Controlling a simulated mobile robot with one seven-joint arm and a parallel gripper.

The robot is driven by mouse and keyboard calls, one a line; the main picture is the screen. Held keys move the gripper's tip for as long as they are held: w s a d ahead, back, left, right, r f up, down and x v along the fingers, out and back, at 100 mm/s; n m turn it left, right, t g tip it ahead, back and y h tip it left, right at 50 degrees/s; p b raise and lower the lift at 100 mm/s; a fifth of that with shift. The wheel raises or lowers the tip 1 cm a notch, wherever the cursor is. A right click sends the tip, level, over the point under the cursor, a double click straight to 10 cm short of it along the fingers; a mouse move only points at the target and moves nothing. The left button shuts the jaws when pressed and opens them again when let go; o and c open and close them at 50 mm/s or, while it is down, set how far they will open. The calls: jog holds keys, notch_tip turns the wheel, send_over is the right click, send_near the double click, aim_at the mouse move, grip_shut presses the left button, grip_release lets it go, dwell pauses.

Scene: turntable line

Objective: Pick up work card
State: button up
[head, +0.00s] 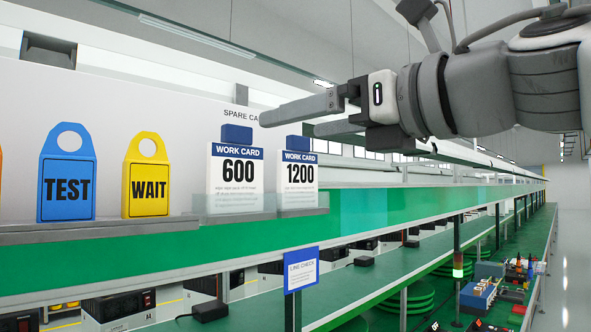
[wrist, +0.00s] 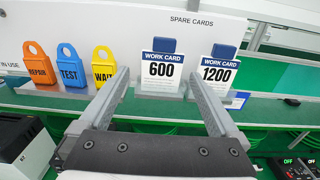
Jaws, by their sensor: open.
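Two white work cards with blue headers and blue top tabs stand upright in clear holders on the shelf. The 600 work card (head: 236,176) is on the left and the 1200 work card (head: 297,178) is on the right. In the wrist view, the 600 card (wrist: 161,72) shows between my fingers and the 1200 card (wrist: 216,76) shows just right of the right finger. My gripper (head: 300,118) is open and empty, pointing toward the panel, above the cards in the head view. It also shows in the wrist view (wrist: 163,88).
A blue TEST tag (head: 67,186), a yellow WAIT tag (head: 147,188) and an orange REPAIR tag (wrist: 38,66) stand left of the cards. A blue-edged LINE CHECK sign (head: 301,270) hangs below the shelf (head: 95,228). Lower green benches hold equipment.

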jog(key=p, duration=0.2)
send_near(241, 137)
jog(key=x, duration=0.5)
jog(key=shift+s+a+f, duration=0.1)
jog(key=shift+s+a, duration=0.15)
jog(key=shift+a, duration=0.15)
jog(key=x, duration=0.1)
jog(key=p+x, duration=0.1)
jog(key=x, duration=0.3)
jog(key=shift+w+d+p, duration=0.2)
jog(key=shift+w+p, duration=0.15)
jog(key=shift+w, duration=0.1)
jog(key=shift+w+a, duration=0.25)
jog(key=shift+a, duration=0.15)
grip_shut()
